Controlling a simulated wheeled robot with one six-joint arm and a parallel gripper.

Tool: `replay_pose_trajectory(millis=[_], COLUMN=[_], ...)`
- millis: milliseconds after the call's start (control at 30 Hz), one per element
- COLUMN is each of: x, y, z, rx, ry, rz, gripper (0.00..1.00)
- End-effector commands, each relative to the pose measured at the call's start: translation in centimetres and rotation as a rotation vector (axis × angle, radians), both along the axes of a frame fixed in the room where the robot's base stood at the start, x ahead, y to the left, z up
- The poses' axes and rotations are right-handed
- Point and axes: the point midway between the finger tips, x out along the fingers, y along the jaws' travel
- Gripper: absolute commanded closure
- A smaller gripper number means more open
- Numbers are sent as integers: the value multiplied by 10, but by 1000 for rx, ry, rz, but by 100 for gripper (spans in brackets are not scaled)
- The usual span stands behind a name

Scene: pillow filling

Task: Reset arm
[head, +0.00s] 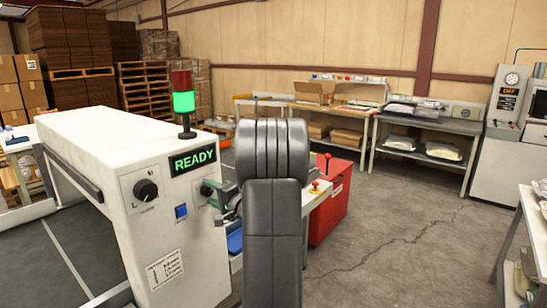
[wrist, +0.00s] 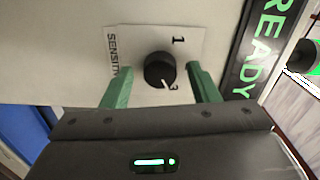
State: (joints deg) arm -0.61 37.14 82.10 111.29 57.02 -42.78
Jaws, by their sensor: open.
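My gripper (head: 214,194) is partly hidden by my grey arm in the head view and stands in front of the white machine's right side. In the wrist view its two green fingers are spread apart with nothing between their tips (wrist: 160,67). A black sensitivity knob (wrist: 160,70) on a white label appears between the fingers in that picture. In the head view the knob (head: 146,190) is on the machine's front (head: 195,262), left of my gripper and apart from it. The knob's white mark points up and right. The READY sign (head: 194,160) is lit green.
A light tower (head: 184,102) on the machine glows green. A blue button (head: 181,211) is below the sign. A red box (head: 331,212) stands right of my arm. Workbenches (head: 424,122) line the back wall. The cracked floor (head: 400,240) at right is open.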

Motion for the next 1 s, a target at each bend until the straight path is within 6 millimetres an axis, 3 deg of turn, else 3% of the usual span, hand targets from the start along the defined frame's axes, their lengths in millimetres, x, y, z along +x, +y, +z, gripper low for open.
replay_pose_trajectory(millis=[633, 1000], x=[0, -29], y=[0, -38], z=[4, -1], rx=[-241, -246], ry=[-307, -315], rz=[0, -1], gripper=[45, 45])
